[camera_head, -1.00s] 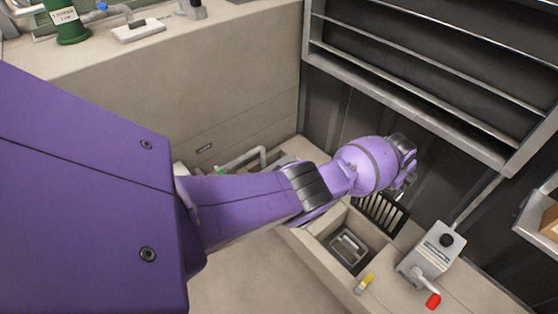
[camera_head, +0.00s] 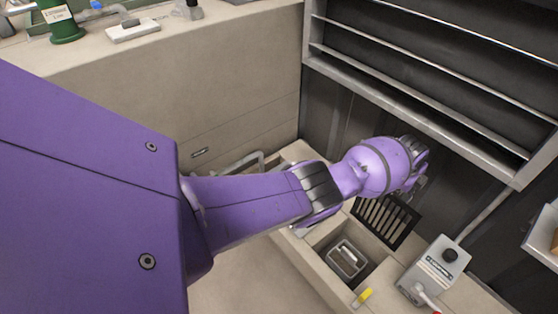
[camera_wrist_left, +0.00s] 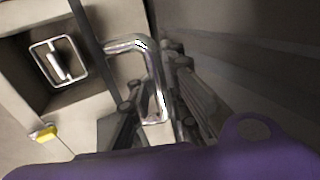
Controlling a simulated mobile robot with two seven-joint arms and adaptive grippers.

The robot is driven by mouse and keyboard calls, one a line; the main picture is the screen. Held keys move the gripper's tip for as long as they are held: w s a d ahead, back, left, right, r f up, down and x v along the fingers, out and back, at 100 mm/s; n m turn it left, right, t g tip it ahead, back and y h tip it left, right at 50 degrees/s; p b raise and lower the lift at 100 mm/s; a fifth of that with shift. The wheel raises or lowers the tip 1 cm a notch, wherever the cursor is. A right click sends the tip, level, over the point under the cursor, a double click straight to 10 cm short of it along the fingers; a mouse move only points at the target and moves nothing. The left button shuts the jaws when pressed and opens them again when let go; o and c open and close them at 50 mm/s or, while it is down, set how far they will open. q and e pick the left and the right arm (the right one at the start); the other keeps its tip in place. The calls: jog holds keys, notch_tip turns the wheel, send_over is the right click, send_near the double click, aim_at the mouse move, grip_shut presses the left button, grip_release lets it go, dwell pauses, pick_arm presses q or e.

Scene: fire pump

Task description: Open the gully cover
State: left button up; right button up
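The gully cover is a dark slotted grate (camera_head: 385,220) set beside a square recess, partly behind my left gripper. A bent metal handle (camera_wrist_left: 152,75) shows in the left wrist view, close to a long dark edge. My left gripper (camera_head: 415,180) is above the grate's far side in the head view. In the wrist view, the left gripper's fingers (camera_wrist_left: 158,110) are apart, with the handle's bar between them. My right gripper is in neither view.
A square recess (camera_head: 318,238) holds a small framed handle (camera_head: 347,258). A yellow piece (camera_head: 363,297) lies on its near ledge. A grey switch box (camera_head: 433,268) stands to the right. Metal shelving (camera_head: 420,95) rises behind my gripper. A beige cabinet (camera_head: 215,90) stands at the left.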

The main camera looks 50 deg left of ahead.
pick_arm(q)
jog(key=shift+o, duration=0.4)
jog(key=shift+r, duration=0.25)
jog(key=v, duration=1.2)
jog(key=shift+d, duration=0.1)
